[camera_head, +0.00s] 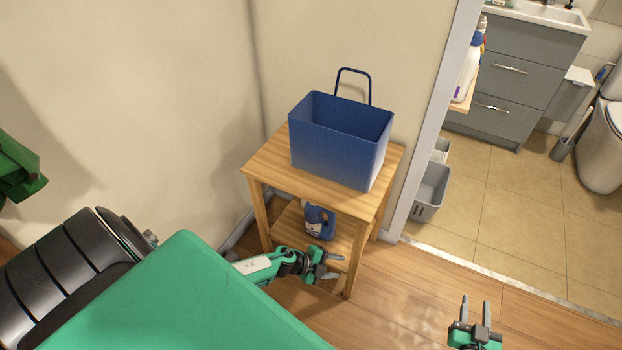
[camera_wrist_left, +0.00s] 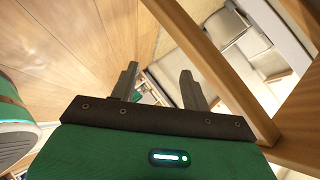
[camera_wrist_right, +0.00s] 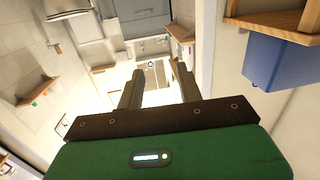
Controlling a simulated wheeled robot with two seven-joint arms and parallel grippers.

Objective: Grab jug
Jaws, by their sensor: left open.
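The blue jug (camera_head: 319,222) stands on the lower shelf of a small wooden table (camera_head: 268,162). I cannot make it out in either wrist view. My left gripper (camera_head: 332,267) is open and empty, near the front of the lower shelf and in front of the jug, not touching it. In the left wrist view its two fingers (camera_wrist_left: 160,80) stand apart beside a wooden bar of the table. My right gripper (camera_head: 475,308) is open and empty over the floor, to the right of the table. Its parted fingers also show in the right wrist view (camera_wrist_right: 158,82).
A blue bin (camera_head: 338,140) with a raised handle stands on the tabletop; it also shows in the right wrist view (camera_wrist_right: 284,70). A doorway on the right opens to a bathroom with a grey cabinet (camera_head: 510,75). A grey basket (camera_head: 430,190) stands by the doorway. The wooden floor (camera_head: 410,290) is clear.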

